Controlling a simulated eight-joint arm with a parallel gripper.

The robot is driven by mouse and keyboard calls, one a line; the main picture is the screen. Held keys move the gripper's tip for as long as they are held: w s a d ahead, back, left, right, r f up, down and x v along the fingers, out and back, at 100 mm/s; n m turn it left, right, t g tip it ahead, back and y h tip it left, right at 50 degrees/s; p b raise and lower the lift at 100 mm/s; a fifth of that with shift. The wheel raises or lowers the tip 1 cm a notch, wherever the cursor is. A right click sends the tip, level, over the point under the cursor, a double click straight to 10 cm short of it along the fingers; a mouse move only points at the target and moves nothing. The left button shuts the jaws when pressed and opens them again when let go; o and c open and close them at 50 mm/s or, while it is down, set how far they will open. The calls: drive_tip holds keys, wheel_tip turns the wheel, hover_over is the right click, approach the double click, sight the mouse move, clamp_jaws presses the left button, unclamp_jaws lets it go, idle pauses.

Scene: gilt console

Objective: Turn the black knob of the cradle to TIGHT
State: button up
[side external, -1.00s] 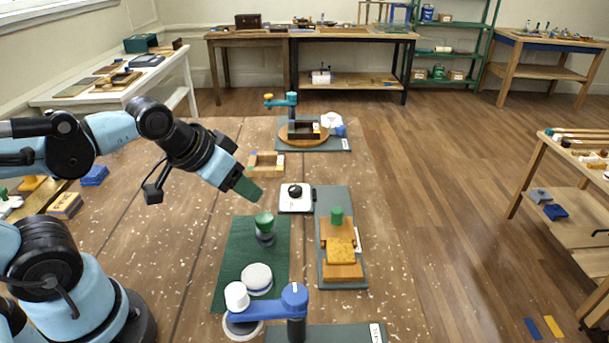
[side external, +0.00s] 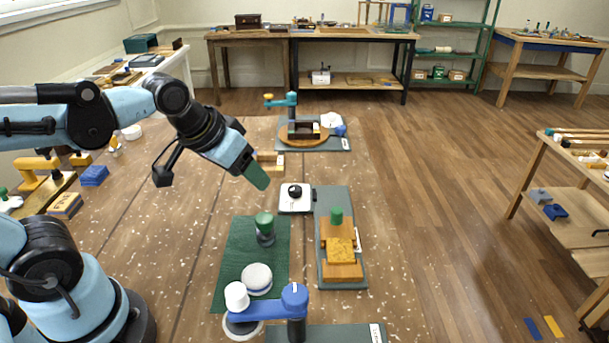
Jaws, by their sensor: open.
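A black knob (side external: 295,191) stands on a small white block (side external: 304,206) near the middle of the table. I cannot read any marking on the block or tell where the knob points. My gripper (side external: 257,177) has green fingers and hangs in the air to the left of the block, pointing down and right. It is open and apart from the knob, and nothing shows between its fingers.
A green mat (side external: 226,282) with a green-topped stand (side external: 264,229) lies in front of the block. A grey board with yellow-orange blocks (side external: 340,250) is at right. A small wooden frame (side external: 279,163) and a teal-armed turntable stand (side external: 291,102) are behind.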

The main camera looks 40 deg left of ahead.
drive_tip(key=w+a+r+n+g, duration=0.2)
drive_tip(key=w+r+n+g, duration=0.15)
drive_tip(key=w, duration=0.45)
drive_tip(key=n+g, duration=0.3)
drive_tip(key=n, duration=0.2)
approach(295, 188)
drive_tip(key=shift+m, duration=0.25)
wheel_tip(295, 188, down, 8)
drive_tip(key=shift+a+f, duration=0.1)
drive_tip(key=shift+f, duration=0.15)
drive_tip(key=c, duration=1)
drive_tip(key=shift+c, duration=0.2)
